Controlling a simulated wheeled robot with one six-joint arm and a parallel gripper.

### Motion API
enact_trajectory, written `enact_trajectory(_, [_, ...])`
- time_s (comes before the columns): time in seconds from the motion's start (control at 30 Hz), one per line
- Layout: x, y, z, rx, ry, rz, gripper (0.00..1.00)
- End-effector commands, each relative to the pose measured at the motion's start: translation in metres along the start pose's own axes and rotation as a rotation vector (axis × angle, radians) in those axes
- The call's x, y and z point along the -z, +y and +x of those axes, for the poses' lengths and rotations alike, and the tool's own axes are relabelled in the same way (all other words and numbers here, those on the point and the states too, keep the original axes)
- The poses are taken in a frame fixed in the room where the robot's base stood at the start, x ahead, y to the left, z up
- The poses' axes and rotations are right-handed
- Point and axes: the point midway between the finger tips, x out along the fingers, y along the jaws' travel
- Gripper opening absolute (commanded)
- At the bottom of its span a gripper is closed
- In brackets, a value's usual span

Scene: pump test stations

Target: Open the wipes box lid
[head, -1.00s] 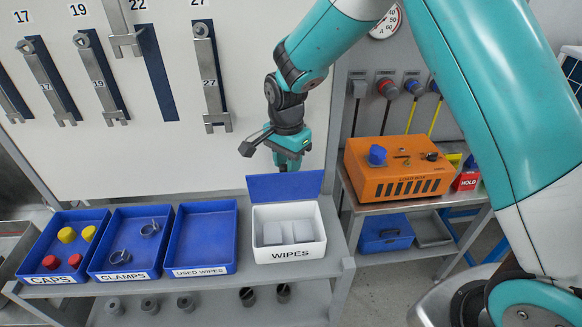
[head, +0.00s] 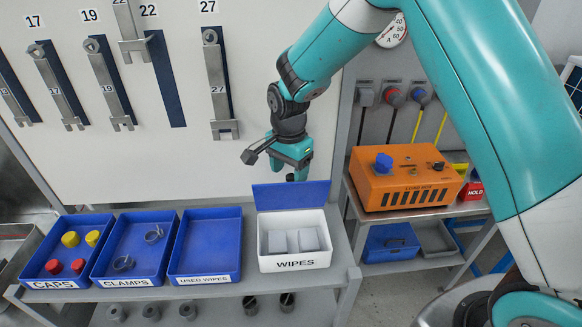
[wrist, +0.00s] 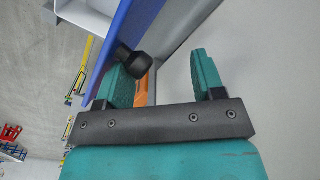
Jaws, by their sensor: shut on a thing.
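The white wipes box (head: 295,262) stands at the right end of the shelf in the head view, with pale wipes inside. Its blue lid (head: 291,196) is open and stands up at the back edge. My gripper (head: 297,176) is just behind and above the lid's top edge. The wrist view shows the blue lid (wrist: 108,45) at the left, with a black knob (wrist: 132,62) on it, by the left finger of my gripper (wrist: 163,70). The head view hides the knob.
Blue trays for caps (head: 62,284), clamps (head: 120,281) and used wipes (head: 204,278) stand left of the box. A tool board (head: 170,180) rises behind. An orange load box (head: 407,178) stands on a table to the right.

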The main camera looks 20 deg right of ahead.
Motion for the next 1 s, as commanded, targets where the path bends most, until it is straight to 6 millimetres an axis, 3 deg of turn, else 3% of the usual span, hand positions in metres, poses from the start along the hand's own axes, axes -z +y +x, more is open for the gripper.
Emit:
enact_trajectory(0.03, [-0.003, 0.002, 0.009, -0.005, -0.01, -0.006, 0.5])
enact_trajectory(0.57, [0.002, 0.003, 0.002, -0.002, -0.008, -0.001, 0.5])
enact_trajectory(0.67, [0.002, 0.002, -0.014, 0.003, -0.007, -0.002, 0.5])
enact_trajectory(1.0, [0.003, 0.003, -0.103, 0.01, -0.004, -0.001, 0.5])
